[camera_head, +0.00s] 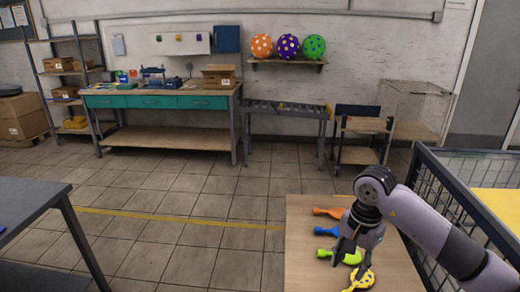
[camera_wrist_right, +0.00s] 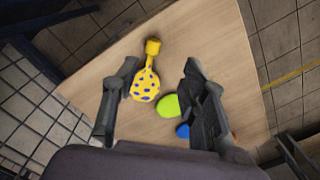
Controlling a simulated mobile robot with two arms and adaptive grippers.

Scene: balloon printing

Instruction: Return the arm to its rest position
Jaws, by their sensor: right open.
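My right gripper (camera_head: 347,262) reaches over a light wooden table (camera_head: 305,270) from the right. In the right wrist view its two fingers (camera_wrist_right: 160,100) are spread apart and nothing is between their tips in a grip. A yellow balloon with purple dots (camera_head: 362,278) lies on the table below the gripper; it also shows between the fingers in the wrist view (camera_wrist_right: 145,84). A green balloon (camera_head: 348,257), a blue balloon (camera_head: 328,231) and an orange balloon (camera_head: 330,212) lie in a row beyond it, partly hidden by my arm. My left gripper is not visible.
A wire-mesh cage (camera_head: 455,180) stands right of the table. A dark table (camera_head: 30,200) is at the left. Along the back wall are a teal-drawer workbench (camera_head: 160,102), a roller conveyor (camera_head: 290,105) and a shelf with inflated balloons (camera_head: 288,61). The tiled floor between is clear.

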